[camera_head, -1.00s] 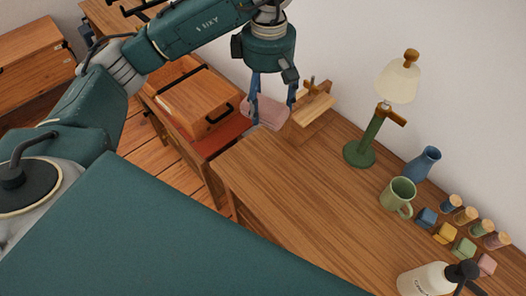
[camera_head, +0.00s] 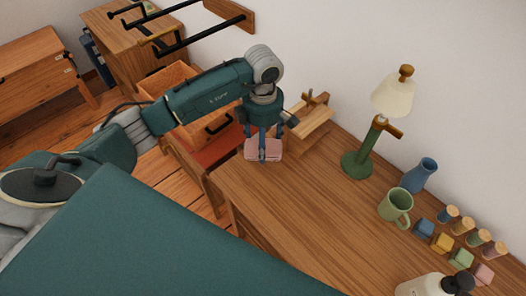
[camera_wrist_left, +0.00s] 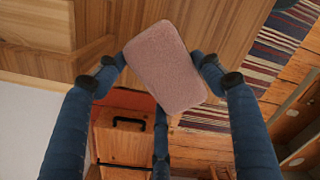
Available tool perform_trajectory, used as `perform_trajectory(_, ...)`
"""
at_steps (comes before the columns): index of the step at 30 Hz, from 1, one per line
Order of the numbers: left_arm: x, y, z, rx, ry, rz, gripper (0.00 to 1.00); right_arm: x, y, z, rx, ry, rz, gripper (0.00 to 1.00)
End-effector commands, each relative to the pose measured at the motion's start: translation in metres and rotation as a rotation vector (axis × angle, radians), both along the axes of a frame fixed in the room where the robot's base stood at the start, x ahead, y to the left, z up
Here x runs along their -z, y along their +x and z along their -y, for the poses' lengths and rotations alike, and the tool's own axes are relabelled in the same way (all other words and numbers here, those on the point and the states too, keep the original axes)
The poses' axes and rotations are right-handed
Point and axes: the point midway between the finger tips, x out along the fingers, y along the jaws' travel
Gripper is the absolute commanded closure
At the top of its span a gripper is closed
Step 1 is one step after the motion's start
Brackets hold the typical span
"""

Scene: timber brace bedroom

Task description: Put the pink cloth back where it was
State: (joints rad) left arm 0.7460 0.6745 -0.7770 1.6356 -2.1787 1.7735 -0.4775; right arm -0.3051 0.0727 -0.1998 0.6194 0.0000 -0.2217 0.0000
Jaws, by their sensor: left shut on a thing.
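The pink cloth (camera_head: 263,149) is a small folded rectangular pad at the far left end of the wooden tabletop (camera_head: 285,200). My left gripper (camera_head: 263,157) points down with its blue fingers on the cloth. In the left wrist view the cloth (camera_wrist_left: 165,66) sits between the fingertips, and the gripper (camera_wrist_left: 165,75) is shut on it. Whether the cloth touches the tabletop is hard to tell. My right gripper is in neither view.
A wooden stand (camera_head: 308,117) is just right of the gripper. A green lamp (camera_head: 358,160), green mug (camera_head: 395,206), blue vase (camera_head: 419,175), several small blocks and jars, and a pump bottle (camera_head: 428,288) line the right side. The middle tabletop is clear. A wooden box (camera_head: 205,122) stands behind left.

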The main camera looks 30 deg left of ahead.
Motion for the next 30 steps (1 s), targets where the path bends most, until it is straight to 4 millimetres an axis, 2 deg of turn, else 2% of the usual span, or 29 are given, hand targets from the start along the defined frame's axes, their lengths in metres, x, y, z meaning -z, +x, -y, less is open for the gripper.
perform_trajectory(3,0.014,0.000,0.000,-0.001,0.000,-0.001,0.54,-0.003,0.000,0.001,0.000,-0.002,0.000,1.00)
perform_trajectory(8,0.024,0.000,0.000,0.000,-0.001,0.000,0.54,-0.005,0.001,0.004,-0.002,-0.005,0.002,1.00)
perform_trajectory(15,0.057,-0.001,0.001,0.000,-0.001,-0.003,0.54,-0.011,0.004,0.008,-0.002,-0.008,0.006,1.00)
perform_trajectory(27,0.066,0.001,0.000,0.001,0.001,0.002,0.54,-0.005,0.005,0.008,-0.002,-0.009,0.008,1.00)
perform_trajectory(28,0.065,0.000,0.000,0.001,0.000,0.002,0.29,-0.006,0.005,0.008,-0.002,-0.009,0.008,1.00)
perform_trajectory(30,0.064,0.000,0.000,0.001,0.000,0.001,0.15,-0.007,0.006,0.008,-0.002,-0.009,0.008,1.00)
